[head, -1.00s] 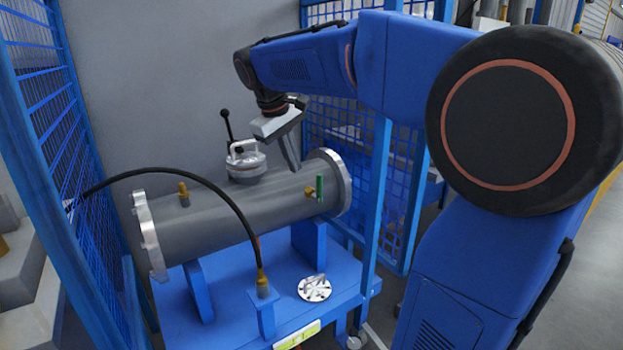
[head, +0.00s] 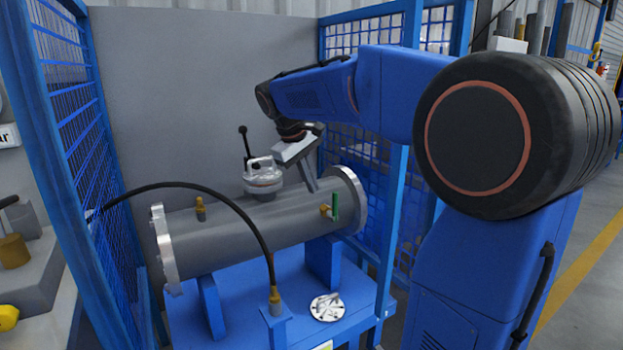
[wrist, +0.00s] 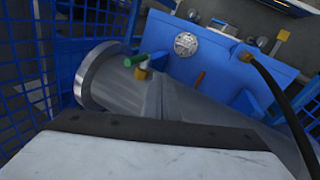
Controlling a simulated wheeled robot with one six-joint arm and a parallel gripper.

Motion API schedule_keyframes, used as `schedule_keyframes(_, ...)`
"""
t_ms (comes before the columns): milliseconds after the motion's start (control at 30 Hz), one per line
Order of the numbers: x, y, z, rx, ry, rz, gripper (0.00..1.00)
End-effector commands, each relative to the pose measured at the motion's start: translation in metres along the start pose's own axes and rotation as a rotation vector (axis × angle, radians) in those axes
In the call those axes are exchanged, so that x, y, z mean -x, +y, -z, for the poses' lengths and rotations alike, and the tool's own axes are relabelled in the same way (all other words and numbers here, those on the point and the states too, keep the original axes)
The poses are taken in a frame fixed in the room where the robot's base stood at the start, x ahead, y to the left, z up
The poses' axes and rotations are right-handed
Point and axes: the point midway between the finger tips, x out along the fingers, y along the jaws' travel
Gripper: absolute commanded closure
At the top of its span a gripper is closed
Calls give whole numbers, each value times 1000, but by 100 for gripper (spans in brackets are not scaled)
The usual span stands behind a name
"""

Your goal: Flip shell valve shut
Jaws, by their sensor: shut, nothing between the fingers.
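The shell (head: 240,234) is a grey flanged cylinder lying across a blue stand. Its valve is a small brass fitting (head: 325,210) with a green handle (head: 336,206), on the near side close to the right flange. The handle stands upright in the head view. In the wrist view the green handle (wrist: 134,59) and brass body (wrist: 143,73) show beside the flange. My gripper (head: 313,187) is shut and empty, pointing down just above and left of the valve, apart from the handle. Whether its tip touches the shell is unclear. The gripper housing covers the lower wrist view.
A silver clamped cap with a black lever (head: 262,178) stands on the shell left of my gripper. A black hose (head: 235,205) arches in front. A round silver plate (head: 327,307) lies on the blue stand (head: 240,290). Blue mesh fences (head: 75,130) flank the cell.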

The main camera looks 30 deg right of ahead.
Motion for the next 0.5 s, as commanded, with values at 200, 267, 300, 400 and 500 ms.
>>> schedule_keyframes(200,-40,0,-1,0,-4,1,100)
schedule_keyframes(267,-51,0,-1,0,-4,1,100)
schedule_keyframes(300,-58,0,-1,0,-3,1,100)
schedule_keyframes(400,-68,8,-1,-3,-2,1,100)
schedule_keyframes(500,-72,20,0,-4,0,0,100)
